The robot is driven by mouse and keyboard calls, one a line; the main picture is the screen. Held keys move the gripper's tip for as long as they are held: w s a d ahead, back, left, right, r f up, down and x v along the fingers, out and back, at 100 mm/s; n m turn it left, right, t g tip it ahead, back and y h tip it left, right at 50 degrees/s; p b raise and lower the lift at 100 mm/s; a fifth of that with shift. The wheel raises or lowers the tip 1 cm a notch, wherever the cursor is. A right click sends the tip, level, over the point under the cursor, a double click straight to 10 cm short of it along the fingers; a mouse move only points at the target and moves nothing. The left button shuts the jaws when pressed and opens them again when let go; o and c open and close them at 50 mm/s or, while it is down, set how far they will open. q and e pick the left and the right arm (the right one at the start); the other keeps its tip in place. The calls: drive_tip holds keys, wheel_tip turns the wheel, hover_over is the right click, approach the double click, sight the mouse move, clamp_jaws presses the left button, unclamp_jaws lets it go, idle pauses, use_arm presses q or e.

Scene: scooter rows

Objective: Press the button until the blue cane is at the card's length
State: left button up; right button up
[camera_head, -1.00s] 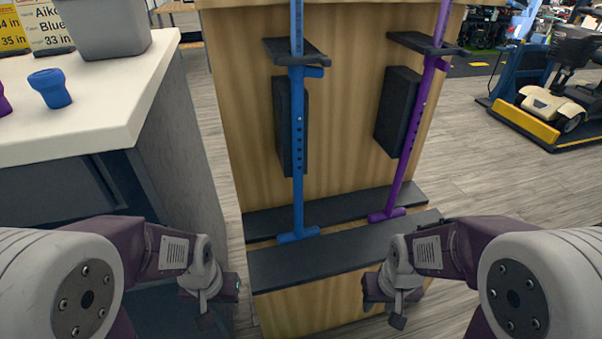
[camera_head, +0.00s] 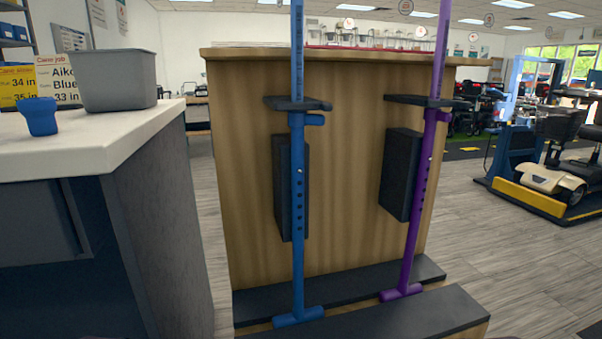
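The blue cane (camera_head: 298,212) stands upright in the left place of a wooden stand (camera_head: 345,160), passing by a dark bracket (camera_head: 290,103). A column of dark holes runs down its tube, with a small light button (camera_head: 300,171) above them. Its foot is a blue crossbar on the dark step. The card (camera_head: 66,82) at the left is partly hidden by a grey bin; it reads "Aiko", "Blue" and "33 in". A yellow card (camera_head: 18,86) beside it shows "34 in" and "35 in".
A purple cane (camera_head: 415,205) leans slightly in the right place of the stand. A white-topped counter (camera_head: 95,140) at left holds the grey bin (camera_head: 115,80) and a blue cup-shaped piece (camera_head: 41,116). A scooter (camera_head: 555,180) stands at far right. Open floor lies right of the stand.

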use_arm(q)
clamp_jaws()
idle(1.7)
